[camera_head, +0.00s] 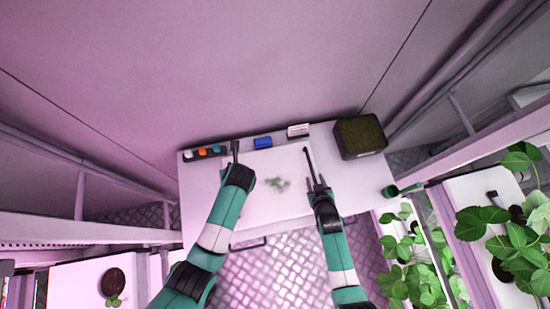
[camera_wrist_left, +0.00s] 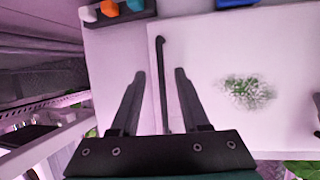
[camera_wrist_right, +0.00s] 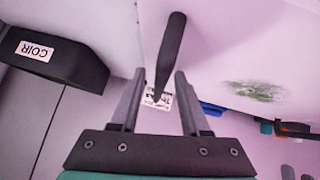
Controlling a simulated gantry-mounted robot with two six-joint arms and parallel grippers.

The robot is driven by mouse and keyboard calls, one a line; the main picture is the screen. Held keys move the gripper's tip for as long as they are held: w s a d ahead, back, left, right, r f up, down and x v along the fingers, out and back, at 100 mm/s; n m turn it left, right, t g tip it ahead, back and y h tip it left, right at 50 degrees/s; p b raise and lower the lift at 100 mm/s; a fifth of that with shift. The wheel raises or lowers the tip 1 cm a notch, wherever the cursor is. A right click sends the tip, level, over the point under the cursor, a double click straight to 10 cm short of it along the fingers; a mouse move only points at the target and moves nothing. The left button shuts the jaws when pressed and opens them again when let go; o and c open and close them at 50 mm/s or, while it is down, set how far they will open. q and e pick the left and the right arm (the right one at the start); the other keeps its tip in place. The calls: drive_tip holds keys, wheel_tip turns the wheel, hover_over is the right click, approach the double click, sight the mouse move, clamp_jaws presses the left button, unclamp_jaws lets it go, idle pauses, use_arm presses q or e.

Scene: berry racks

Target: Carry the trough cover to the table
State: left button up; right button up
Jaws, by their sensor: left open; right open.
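The trough cover (camera_head: 275,205) is a flat white panel with a green leaf print and a dark bar handle at each side. It lies over the white table, and I cannot tell how closely it rests on it. My left gripper (camera_head: 236,166) is open at the left handle, which runs between its fingers in the left wrist view (camera_wrist_left: 160,75) with gaps at both sides. My right gripper (camera_head: 316,181) is open at the right handle (camera_head: 307,157). In the right wrist view that handle (camera_wrist_right: 172,45) stands between the spread fingers. The cover's near edge is partly hidden by my arms.
On the white table (camera_head: 350,190), a tray of coloured items (camera_head: 205,152), a blue object (camera_head: 263,142) and a white labelled box (camera_head: 298,131) line the back. A dark COIR box (camera_head: 361,137) stands at right. Plant racks flank both sides.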

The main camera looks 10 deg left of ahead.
use_arm(q)
drive_tip(key=v, duration=0.3)
drive_tip(key=shift+s+r, duration=0.1)
drive_tip(key=shift+r, duration=0.15)
use_arm(e)
drive_tip(key=shift+s, duration=0.1)
drive_tip(key=v, duration=1.2)
